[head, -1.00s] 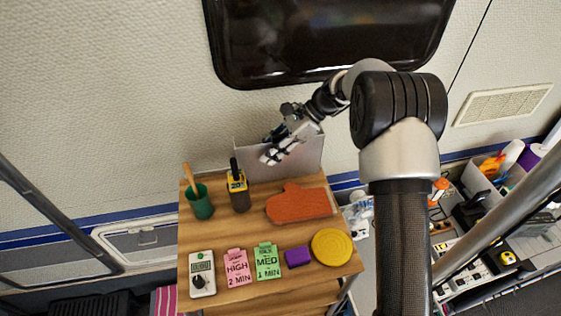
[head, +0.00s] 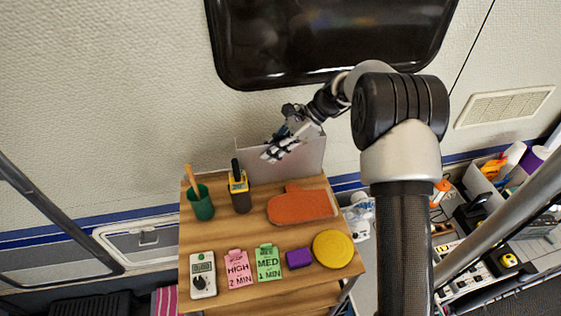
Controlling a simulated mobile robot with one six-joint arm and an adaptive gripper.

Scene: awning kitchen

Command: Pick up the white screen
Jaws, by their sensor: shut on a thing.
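The white screen (head: 306,158) is a pale, flat upright panel at the back edge of the wooden table, close to the wall. My gripper (head: 272,151) reaches in from the upper right and is shut on the screen near its top edge. The fingers cover part of the panel's upper middle. I cannot tell whether the panel's lower edge touches the table.
On the wooden table (head: 223,222) stand a green cup (head: 201,209), a yellow-and-black tool (head: 240,190), an orange mitt (head: 300,206), a yellow disc (head: 333,249), a purple block (head: 299,258), pink (head: 239,268) and green (head: 268,263) cards, and a white timer (head: 203,276). A dark window (head: 325,40) is above.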

